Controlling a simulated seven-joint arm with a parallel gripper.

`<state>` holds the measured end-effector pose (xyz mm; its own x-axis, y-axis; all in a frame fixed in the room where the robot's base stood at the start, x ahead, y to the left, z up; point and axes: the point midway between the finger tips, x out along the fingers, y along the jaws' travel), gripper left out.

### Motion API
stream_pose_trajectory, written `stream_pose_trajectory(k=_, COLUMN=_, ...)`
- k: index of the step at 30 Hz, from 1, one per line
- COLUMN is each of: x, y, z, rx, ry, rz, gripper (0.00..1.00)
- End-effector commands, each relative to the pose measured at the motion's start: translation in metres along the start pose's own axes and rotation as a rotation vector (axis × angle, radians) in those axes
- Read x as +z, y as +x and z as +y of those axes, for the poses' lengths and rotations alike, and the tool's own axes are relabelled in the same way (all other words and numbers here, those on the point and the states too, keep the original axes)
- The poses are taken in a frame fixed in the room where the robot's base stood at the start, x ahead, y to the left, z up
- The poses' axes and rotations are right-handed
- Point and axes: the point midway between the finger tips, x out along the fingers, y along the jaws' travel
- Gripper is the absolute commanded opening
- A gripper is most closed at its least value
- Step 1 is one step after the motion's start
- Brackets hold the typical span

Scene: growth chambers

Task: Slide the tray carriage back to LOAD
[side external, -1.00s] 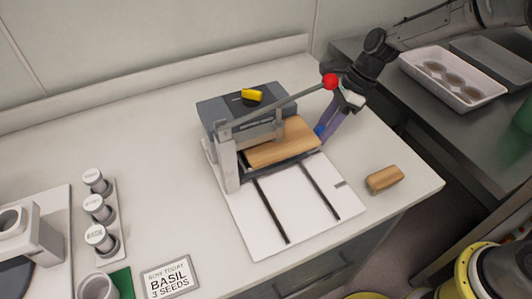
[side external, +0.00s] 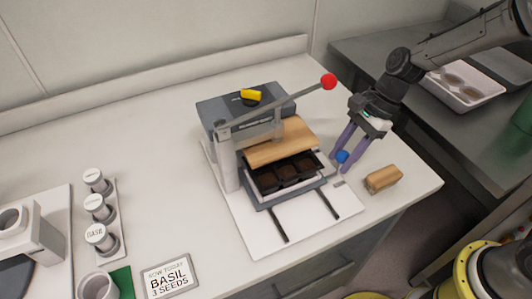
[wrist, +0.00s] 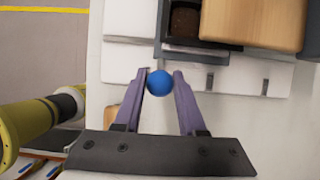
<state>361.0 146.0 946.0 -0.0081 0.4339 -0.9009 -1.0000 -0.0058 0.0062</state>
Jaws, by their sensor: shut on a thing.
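The tray carriage (side external: 290,191) is a grey frame on two dark rails, holding a black tray with brown-filled cells (side external: 285,174). It sticks partly out in front of the press (side external: 245,122), with its back part under the wooden plate (side external: 280,142). A blue knob (side external: 342,157) is at the carriage's right side. My gripper (side external: 341,158) is shut on this knob, with its purple fingers on either side. In the wrist view the blue knob (wrist: 160,83) sits between the fingertips, and a corner of the carriage (wrist: 190,48) shows beyond it.
The press lever with a red ball (side external: 328,81) rises above the carriage, left of my arm. A wooden block (side external: 383,179) lies close to the right of my gripper. Capped vials (side external: 100,207) stand far left.

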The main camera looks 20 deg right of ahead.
Motion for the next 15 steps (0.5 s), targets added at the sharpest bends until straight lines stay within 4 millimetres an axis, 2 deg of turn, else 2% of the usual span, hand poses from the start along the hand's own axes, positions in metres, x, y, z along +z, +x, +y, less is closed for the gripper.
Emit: stream_pose_trajectory(k=15, x=0.001, y=-0.004, z=0.029, rx=-0.014, ry=0.0, rz=-0.002, gripper=0.09)
